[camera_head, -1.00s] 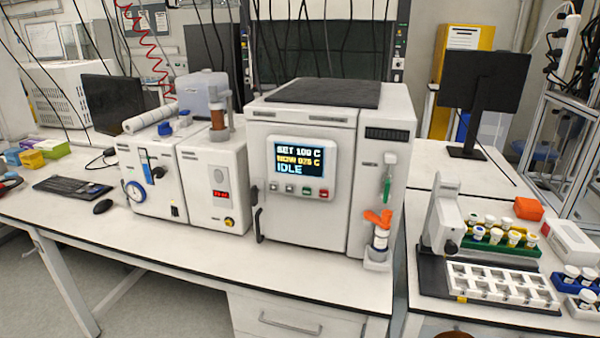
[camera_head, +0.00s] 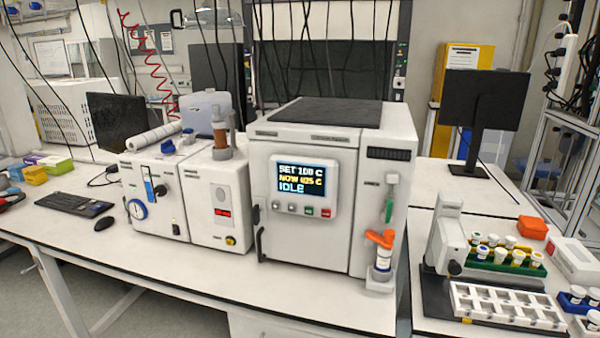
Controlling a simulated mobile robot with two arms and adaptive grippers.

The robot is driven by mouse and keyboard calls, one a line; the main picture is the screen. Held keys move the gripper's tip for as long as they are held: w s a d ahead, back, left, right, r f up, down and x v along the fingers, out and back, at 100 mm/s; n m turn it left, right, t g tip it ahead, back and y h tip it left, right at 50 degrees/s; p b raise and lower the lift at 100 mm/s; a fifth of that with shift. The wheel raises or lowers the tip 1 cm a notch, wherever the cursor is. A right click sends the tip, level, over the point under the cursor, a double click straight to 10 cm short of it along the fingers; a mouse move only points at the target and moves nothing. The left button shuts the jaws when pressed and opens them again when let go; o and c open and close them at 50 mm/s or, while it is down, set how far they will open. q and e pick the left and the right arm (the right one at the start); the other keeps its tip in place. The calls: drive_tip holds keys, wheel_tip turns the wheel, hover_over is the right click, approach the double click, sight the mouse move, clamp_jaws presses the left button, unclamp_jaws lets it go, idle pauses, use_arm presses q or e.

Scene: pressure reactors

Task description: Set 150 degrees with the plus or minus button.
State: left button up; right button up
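The white pressure reactor (camera_head: 320,235) stands in the middle of the bench. Its dark screen (camera_head: 302,179) reads SET 100 C, a NOW line that looks like 025 C, and IDLE. Below the screen is a row of small buttons: two grey ones on the left (camera_head: 276,205) and (camera_head: 291,208), a green one (camera_head: 309,211) and a red one (camera_head: 325,213). The marks on the grey buttons are too small to read. Neither of my grippers shows in the head view.
A white two-part unit (camera_head: 222,195) with a gauge stands left of the reactor. A vial rack and white tray (camera_head: 505,303) are on the right bench. The bench front (camera_head: 180,270) is clear.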

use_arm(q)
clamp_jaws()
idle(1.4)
